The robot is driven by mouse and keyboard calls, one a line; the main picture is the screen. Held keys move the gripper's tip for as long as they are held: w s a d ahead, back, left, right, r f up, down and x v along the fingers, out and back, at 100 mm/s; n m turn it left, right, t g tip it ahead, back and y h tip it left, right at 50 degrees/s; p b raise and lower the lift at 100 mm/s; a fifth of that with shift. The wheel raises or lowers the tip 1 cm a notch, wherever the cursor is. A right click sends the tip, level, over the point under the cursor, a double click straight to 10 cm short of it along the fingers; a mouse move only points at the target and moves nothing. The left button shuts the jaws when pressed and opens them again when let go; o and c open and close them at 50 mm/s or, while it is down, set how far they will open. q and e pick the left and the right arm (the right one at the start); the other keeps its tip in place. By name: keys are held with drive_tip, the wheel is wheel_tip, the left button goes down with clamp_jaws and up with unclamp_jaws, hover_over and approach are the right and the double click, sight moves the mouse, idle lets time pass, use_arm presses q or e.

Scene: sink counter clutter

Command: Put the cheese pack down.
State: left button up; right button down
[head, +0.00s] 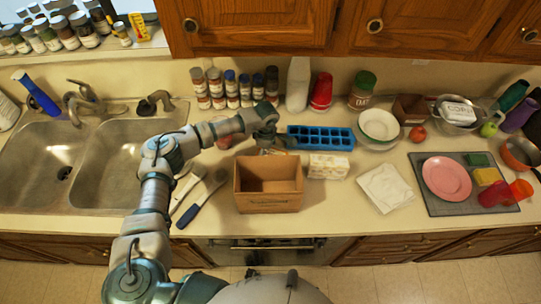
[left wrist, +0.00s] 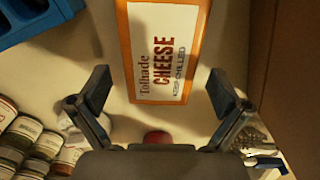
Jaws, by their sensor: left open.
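The cheese pack (left wrist: 165,50) is a flat white pack with an orange border and the word CHEESE on it. It appears to lie on the counter behind the cardboard box, where only a small orange part (head: 281,151) shows in the head view. My left gripper (head: 268,138) is above its near end. In the left wrist view the fingers (left wrist: 158,88) are spread wide, with visible gaps between them and the pack's sides. The gripper and wrist hide part of the pack in the head view. My right gripper is not in view.
An open cardboard box (head: 268,203) stands in front, a blue ice tray (head: 320,138) at the right, with a pale pack (head: 328,166) before it. Jars (head: 231,88) line the back. A red item (head: 222,138) is by my wrist.

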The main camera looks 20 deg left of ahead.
use_arm(q)
drive_tip(key=shift+f, duration=0.35)
drive_tip(key=shift+w+d, duration=0.1)
drive_tip(key=shift+d, duration=0.4)
drive_tip(key=c, duration=1.6)
drive_tip(key=shift+a+r, duration=0.1)
drive_tip(key=shift+a, duration=0.1)
